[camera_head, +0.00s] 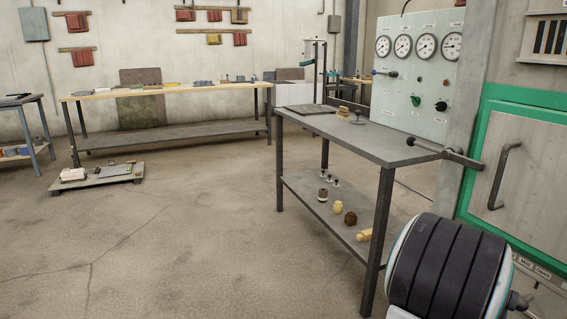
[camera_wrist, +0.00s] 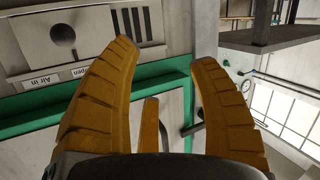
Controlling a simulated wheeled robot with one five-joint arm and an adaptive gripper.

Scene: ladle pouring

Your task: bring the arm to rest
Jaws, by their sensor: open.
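Nothing is between the fingers. A green-framed furnace-like cabinet (camera_wrist: 160,76) and its grey wall panel are behind the fingers, with a gap I cannot measure. In the head view my arm shows at the lower right as a black ridged part, close to the cabinet with the green frame (camera_head: 505,165). The gripper's fingers are out of the head view.
A grey metal table (camera_head: 380,147) stands left of my arm, with small items on its lower shelf. A gauge panel (camera_head: 415,75) is behind it. A long workbench (camera_head: 165,91) and a low pallet (camera_head: 98,180) are farther left. The floor at front left is clear.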

